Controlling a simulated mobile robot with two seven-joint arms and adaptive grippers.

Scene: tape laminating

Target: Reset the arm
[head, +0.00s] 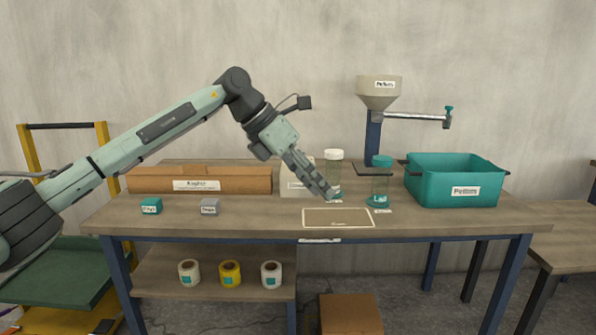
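My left arm (150,143) comes in from the left, rises to an elbow and slopes down to the right over the workbench (440,221). My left gripper (328,193) points down and right, just above the marked rectangle (338,218) on the bench. In the picture it overlaps a clear jar with a white lid (334,155). I cannot tell whether its fingers are open or shut, and I make out nothing held in them. My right gripper is not in view.
A jar with a teal lid (381,185), a teal labelled bin (452,182) and a hopper on a stand (380,92) are at the right. A cardboard box (240,181), teal block (151,206) and grey block (210,206) are at the left. Tape rolls (230,273) sit below.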

